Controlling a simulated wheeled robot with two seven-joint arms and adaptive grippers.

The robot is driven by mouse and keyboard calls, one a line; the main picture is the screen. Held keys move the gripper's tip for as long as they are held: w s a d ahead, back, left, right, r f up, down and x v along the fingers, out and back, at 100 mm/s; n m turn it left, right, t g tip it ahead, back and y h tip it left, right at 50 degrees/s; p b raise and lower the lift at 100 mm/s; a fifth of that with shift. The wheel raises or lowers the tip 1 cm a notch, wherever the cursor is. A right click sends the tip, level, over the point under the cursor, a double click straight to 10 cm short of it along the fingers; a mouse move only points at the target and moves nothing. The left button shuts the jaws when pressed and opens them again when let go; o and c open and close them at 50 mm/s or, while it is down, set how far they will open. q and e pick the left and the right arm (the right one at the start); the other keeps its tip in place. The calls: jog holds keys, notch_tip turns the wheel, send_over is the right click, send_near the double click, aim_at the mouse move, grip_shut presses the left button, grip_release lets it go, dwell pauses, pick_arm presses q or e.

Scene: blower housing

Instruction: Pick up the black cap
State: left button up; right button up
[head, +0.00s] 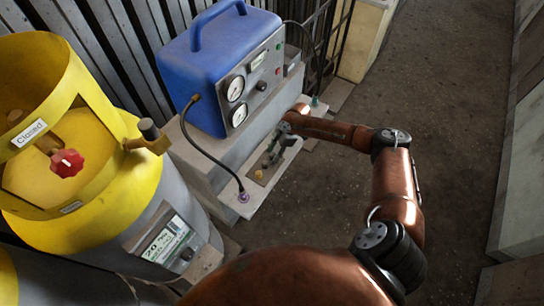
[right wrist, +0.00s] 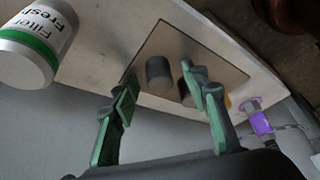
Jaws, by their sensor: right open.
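A dark grey to black cylinder, which looks like the black cap (right wrist: 158,75), stands on a brown mat (right wrist: 208,52) in the right wrist view. My right gripper (right wrist: 160,82) is open, with its green-padded fingers on either side of the cap and apart from it. A second dark piece (right wrist: 185,92) is partly hidden behind the right-hand finger. In the head view my right gripper (head: 277,146) is over the mat on the pale ledge; the cap is too small or hidden to make out there. My left gripper is not in view.
A purple fitting (right wrist: 260,122) and a yellow piece (right wrist: 228,101) are at the right. A blue gauge box (head: 222,70) stands behind the ledge, with a yellow-topped cylinder (head: 120,190) at left.

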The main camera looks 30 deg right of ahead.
jog(key=c, duration=1)
jog(key=shift+c, duration=0.2)
jog(key=shift+r, duration=0.15)
jog(key=shift+r, duration=0.65)
pick_arm(q)
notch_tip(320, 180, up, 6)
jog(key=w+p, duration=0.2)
jog(key=p, duration=0.4)
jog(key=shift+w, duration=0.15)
pick_arm(e)
jog(key=s+a+r, duration=0.6)
jog(key=s+r, duration=0.5)
jog(key=s, duration=0.1)
jog(key=shift+s+r, duration=0.25)
jog(key=shift+s, duration=0.15)
